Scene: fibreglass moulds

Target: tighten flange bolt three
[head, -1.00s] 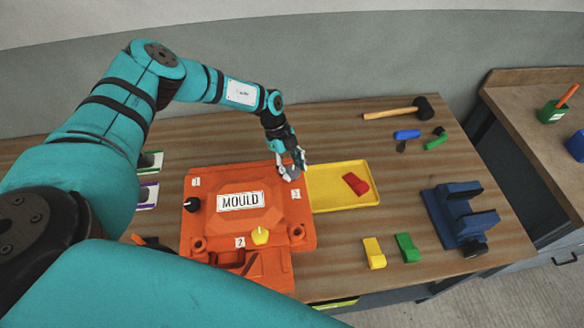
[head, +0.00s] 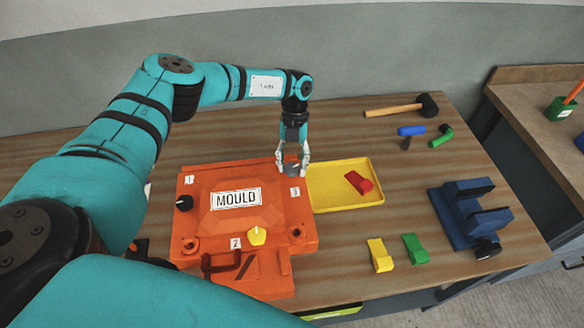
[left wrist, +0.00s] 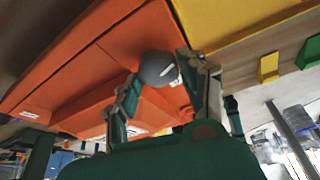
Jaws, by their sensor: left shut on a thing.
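The orange mould (head: 210,222) lies on the bench, with a "MOULD" plate on its raised middle. Label 3 (head: 295,191) is at its upper right. My left gripper (head: 293,168) points down at that corner, just above label 3. In the left wrist view its fingers are shut around a dark grey round bolt knob (left wrist: 157,68) with a white line on top. The knob is at the mould's edge and is mostly hidden in the head view. A black knob (head: 184,203) is by label 1 and a yellow knob (head: 257,236) by label 2. My right gripper is out of view.
A yellow tray (head: 340,204) with a red wedge (head: 359,182) is right of the mould. Yellow (head: 380,256) and green (head: 414,249) wedges lie in front, a blue vise (head: 464,215) at right. A mallet (head: 400,109) and small tools lie behind.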

